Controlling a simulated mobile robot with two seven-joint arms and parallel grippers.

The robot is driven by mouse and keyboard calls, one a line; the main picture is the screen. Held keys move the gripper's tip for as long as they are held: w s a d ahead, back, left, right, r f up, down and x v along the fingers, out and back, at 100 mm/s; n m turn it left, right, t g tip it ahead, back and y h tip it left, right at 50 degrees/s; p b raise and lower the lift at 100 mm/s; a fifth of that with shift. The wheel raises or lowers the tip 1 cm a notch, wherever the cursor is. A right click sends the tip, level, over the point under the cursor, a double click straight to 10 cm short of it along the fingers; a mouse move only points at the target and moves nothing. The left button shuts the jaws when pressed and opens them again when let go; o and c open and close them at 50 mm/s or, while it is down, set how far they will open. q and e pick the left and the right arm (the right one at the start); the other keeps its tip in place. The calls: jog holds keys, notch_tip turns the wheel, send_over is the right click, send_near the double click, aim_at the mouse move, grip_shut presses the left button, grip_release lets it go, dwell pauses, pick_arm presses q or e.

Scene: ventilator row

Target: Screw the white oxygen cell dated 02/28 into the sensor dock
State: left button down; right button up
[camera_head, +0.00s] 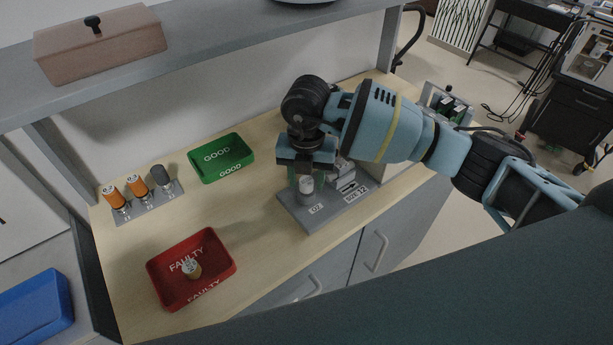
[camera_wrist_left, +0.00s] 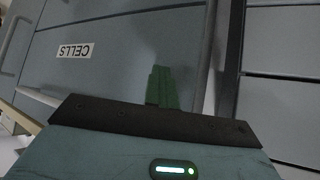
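A pale, white-grey cylindrical cell (camera_head: 306,185) stands upright at the sensor dock (camera_head: 318,219), a grey block labelled O2 on its front. My right gripper (camera_head: 306,178) points down over the dock, its green fingers on either side of this cell and seemingly shut on it. The cell's date is not readable, and whether it is threaded in cannot be told. Another pale cell (camera_head: 191,269) lies in the red FAULTY tray (camera_head: 163,290). My left gripper shows only in the left wrist view (camera_wrist_left: 163,88), fingers together and empty, before grey cabinet fronts.
A rack (camera_head: 149,206) at the left holds two orange cells (camera_head: 113,196) and a dark grey one (camera_head: 160,174). The green GOOD tray (camera_head: 236,173) stands near the wall. A shelf (camera_head: 215,48) runs above the bench. The wood between trays and dock is clear.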

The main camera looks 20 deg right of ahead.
pick_arm(q)
jog(key=shift+w+r, duration=0.2)
jog(key=shift+w, duration=0.05)
pick_arm(e)
jog(key=n, duration=0.4)
pick_arm(q)
jog(key=shift+b, duration=0.35)
pick_arm(e)
jog(key=n, duration=0.5)
pick_arm(q)
jog(key=shift+s+f, duration=0.1)
pick_arm(e)
jog(key=shift+n, duration=1.2)
jog(key=n+b, duration=0.1)
jog(key=n, duration=0.2)
jog(key=shift+n, duration=0.3)
jog(key=shift+f+n, duration=0.1)
jog(key=shift+n, duration=0.7)
pick_arm(q)
jog(key=shift+s+a+f+b, duration=0.1)
jog(key=shift+f+b, duration=0.05)
jog(key=shift+f, duration=0.35)
jog(key=shift+s+a+f+b, duration=0.1)
jog(key=shift+f+b, duration=0.05)
jog(key=shift+f, duration=0.35)
pick_arm(e)
jog(key=shift+n, duration=0.7)
pick_arm(q)
jog(key=shift+d+r, duration=0.15)
jog(key=shift+r, duration=0.1)
